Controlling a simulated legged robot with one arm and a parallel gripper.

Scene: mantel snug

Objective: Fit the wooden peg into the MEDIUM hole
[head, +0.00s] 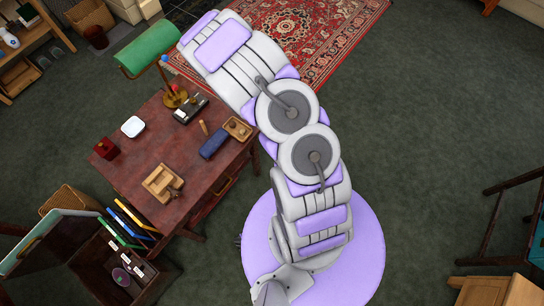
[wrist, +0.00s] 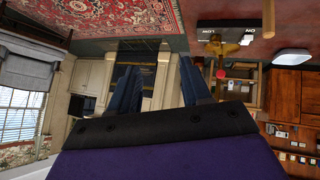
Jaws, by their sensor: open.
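In the head view a small light-wood cylinder (head: 203,128), which looks like the peg, is on the dark red table beside a black and silver device. A wooden piece (head: 237,128) with small round features sits at the table's right edge, and a blocky wooden piece (head: 160,183) sits nearer the front. I cannot tell the hole sizes on either. A light-wood stick, likely the same peg, shows at the top right of the wrist view (wrist: 268,18). My gripper (wrist: 160,88) is open and empty, its two blue fingers apart, away from the peg. The head view does not show the fingers.
The table (head: 130,165) also holds a green lamp (head: 150,47), a white dish (head: 132,127), a red box (head: 106,149), a dark blue object (head: 213,143) and the device (head: 190,109). An open case (head: 90,265) stands at front left.

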